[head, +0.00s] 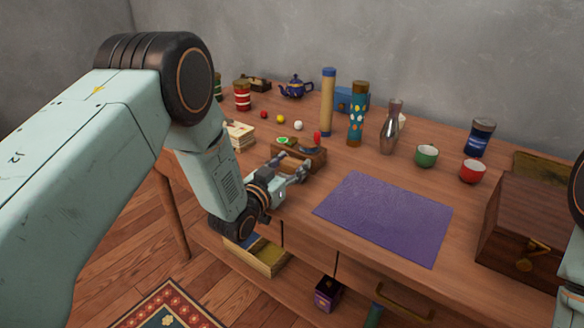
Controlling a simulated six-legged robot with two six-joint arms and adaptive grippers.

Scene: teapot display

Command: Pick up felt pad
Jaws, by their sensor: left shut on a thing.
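My left gripper (302,168) is over the front left part of the wooden table (410,165). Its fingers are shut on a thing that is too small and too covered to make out. They are close in front of a small wooden box (315,158); I cannot tell whether they touch it. No separate piece can be clearly told as the felt pad. A flat purple mat (385,218) lies to the right of the gripper, apart from it. My right gripper is out of view; only part of that arm shows at the right edge.
A dark wooden chest (520,225) stands at the right. Behind the mat are a glass vase (391,128), a green cup (427,156), a red cup (472,171) and a patterned bottle (356,115). A blue teapot (296,87) stands at the back.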

